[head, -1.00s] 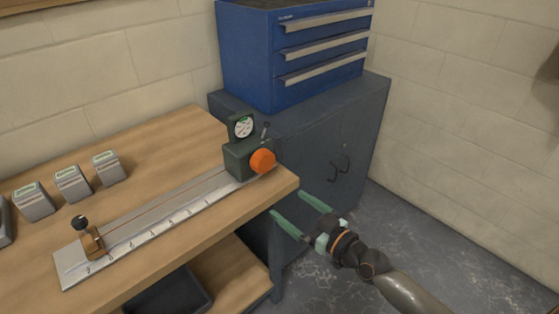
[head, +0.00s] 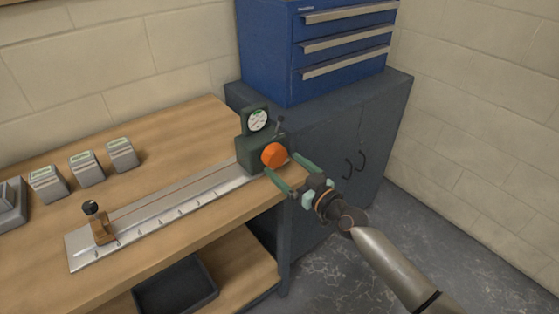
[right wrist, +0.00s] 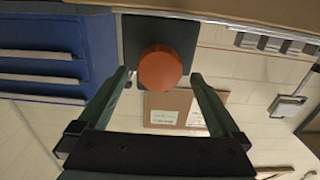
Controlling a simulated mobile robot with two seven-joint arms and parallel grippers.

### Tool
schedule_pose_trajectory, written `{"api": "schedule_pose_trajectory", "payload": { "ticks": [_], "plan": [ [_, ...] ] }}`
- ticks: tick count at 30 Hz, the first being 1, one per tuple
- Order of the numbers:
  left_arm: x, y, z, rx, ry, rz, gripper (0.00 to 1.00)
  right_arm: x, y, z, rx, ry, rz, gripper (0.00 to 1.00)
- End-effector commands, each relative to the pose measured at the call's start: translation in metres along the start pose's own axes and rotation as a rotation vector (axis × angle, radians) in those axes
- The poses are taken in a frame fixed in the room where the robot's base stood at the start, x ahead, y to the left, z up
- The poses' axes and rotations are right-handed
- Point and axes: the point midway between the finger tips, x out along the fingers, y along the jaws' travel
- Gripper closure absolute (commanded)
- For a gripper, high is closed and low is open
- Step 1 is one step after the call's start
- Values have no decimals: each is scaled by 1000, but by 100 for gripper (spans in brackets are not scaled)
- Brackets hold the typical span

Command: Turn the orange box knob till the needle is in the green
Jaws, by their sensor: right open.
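The orange knob (head: 274,156) is on the front of a dark green box (head: 251,152) at the right end of a metal rail on the bench. A round dial gauge (head: 258,120) stands on top of the box; its needle is too small to read. My right gripper (head: 280,170) is open, its two green fingers pointing at the knob. In the right wrist view the knob (right wrist: 160,69) lies ahead, between and a little beyond the fingertips (right wrist: 160,80); I cannot tell whether they touch it. My left gripper is not in view.
A ruled metal rail (head: 165,216) with a brown clamp block (head: 101,229) at its left end lies along the wooden bench (head: 190,130). Several grey blocks stand behind it. A grey cabinet (head: 330,120) with a blue drawer unit (head: 275,60) is behind. Open floor lies at the right.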

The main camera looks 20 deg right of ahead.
Motion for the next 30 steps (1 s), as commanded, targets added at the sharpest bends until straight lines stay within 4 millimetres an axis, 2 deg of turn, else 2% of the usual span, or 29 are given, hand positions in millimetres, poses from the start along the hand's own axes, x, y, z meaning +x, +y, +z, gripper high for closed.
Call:
{"api": "schedule_pose_trajectory", "payload": {
  "ticks": [3,7,19,30],
  "plan": [
    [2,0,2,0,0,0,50,17,0,0,1,1,0,0],
    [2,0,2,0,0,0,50,27,0,0,0,0,-1,0],
    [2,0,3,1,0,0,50,32,0,0,0,-1,-1,1],
    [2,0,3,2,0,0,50,32,0,0,0,-1,0,43]
  ]
}}
